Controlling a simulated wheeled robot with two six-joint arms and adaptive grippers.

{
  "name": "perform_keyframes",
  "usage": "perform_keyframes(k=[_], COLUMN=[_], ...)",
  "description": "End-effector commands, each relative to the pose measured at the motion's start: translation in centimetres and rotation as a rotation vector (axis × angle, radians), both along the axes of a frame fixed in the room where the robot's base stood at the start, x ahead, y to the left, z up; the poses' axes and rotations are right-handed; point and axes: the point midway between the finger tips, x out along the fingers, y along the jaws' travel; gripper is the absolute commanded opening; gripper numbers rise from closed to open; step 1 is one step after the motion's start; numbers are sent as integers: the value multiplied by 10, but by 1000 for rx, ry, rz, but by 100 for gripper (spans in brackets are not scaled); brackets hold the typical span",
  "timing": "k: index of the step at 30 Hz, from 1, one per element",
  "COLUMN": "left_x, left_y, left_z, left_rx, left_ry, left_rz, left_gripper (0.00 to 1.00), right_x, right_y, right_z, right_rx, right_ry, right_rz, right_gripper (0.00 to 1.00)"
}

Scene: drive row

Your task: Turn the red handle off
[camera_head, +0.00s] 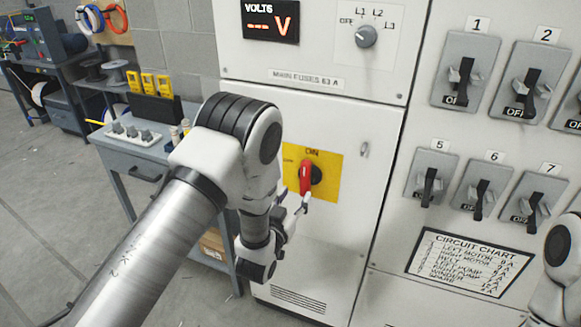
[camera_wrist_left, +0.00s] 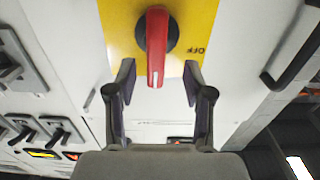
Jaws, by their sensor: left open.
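The red handle (camera_head: 306,178) is a rotary switch on a yellow plate (camera_head: 327,177) on the white cabinet. It stands upright, below the word ON at the plate's top. In the left wrist view, the red handle (camera_wrist_left: 156,48) points down the picture, with OFF lettered to its right. My left gripper (camera_head: 303,203) is just in front of and below the handle, partly hidden by its own wrist. In the left wrist view, its open fingers (camera_wrist_left: 160,78) stand either side of the handle's end, with nothing gripped between them. My right gripper is out of view.
Black-levered breakers (camera_head: 463,80) fill the panel at right, above a circuit chart (camera_head: 471,263). A voltmeter (camera_head: 271,22) and a selector knob (camera_head: 366,37) are above. A grey workbench (camera_head: 140,150) stands left of the cabinet. Part of my right arm shows at the right edge.

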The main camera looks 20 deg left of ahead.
Motion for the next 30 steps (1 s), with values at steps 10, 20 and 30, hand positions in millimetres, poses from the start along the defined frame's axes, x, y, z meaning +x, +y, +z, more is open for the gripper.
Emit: perform_keyframes(k=[10,20,30], left_x=[59,75,74], left_y=[-1,-2,-1], left_z=[0,-3,-3], left_rx=[-1,0,-1], left_ry=[2,5,5], left_rz=[2,2,2], left_gripper=[52,52,0], right_x=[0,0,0], right_y=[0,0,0], right_z=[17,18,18], right_rx=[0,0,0], right_ry=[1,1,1], right_rz=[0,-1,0], right_gripper=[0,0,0])
